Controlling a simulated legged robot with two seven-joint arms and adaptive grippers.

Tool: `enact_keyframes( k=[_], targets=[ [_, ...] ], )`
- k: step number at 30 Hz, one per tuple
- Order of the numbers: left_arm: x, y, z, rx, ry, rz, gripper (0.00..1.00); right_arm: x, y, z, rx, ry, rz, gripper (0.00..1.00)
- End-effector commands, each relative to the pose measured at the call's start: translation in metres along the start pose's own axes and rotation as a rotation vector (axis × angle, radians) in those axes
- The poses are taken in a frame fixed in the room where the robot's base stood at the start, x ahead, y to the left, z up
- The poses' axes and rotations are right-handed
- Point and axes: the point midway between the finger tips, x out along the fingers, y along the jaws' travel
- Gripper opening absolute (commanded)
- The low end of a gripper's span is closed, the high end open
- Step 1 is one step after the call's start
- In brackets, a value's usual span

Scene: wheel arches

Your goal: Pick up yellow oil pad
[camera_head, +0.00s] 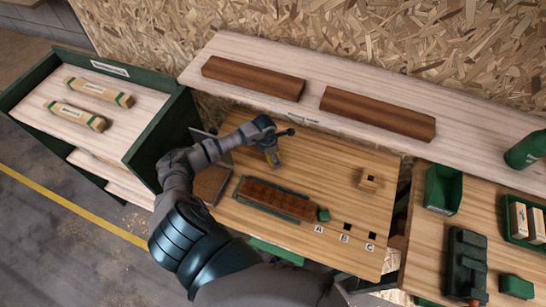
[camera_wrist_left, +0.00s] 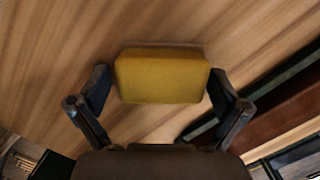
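The yellow oil pad (camera_wrist_left: 162,76) is a small yellow block on the wooden table, in the middle of the left wrist view. In the left wrist view the fingers of my left gripper (camera_wrist_left: 161,92) stand spread, one on each side of the pad. Narrow gaps seem to show between fingers and pad, so it does not look clamped. My right gripper is not in view.
A dark red-brown board in a green holder (camera_head: 277,198) lies in front of the gripper. A small wooden block (camera_head: 369,181) stands to the right. Labelled squares A, B and C sit near the table's front edge. Two brown boards (camera_head: 253,78) lie on the shelf behind.

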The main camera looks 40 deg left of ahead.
Motion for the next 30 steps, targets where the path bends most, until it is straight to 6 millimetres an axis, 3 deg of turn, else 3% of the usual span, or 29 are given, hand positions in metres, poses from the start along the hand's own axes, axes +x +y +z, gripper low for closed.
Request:
enact_keyframes(
  k=[1,6,8,9,19,26,30],
  targets=[
    [0.000,0.000,0.000,0.000,0.000,0.000,0.90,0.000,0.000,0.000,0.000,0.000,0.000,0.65],
    [0.000,-0.001,0.001,0.000,0.000,0.000,0.52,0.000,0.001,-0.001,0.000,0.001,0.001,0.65],
    [-0.001,-0.001,0.001,0.000,0.000,0.001,0.51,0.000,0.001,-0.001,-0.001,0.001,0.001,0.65],
    [-0.001,-0.001,0.001,0.000,0.000,0.001,0.46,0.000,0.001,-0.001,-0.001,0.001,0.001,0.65],
    [-0.007,0.000,0.002,0.000,-0.001,0.002,0.46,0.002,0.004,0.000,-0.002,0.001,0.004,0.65],
    [-0.038,0.001,0.006,0.001,-0.003,0.004,0.46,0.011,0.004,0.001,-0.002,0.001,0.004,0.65],
    [-0.040,-0.026,-0.014,0.005,0.003,0.001,0.46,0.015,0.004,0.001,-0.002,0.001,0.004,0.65]
  ],
)
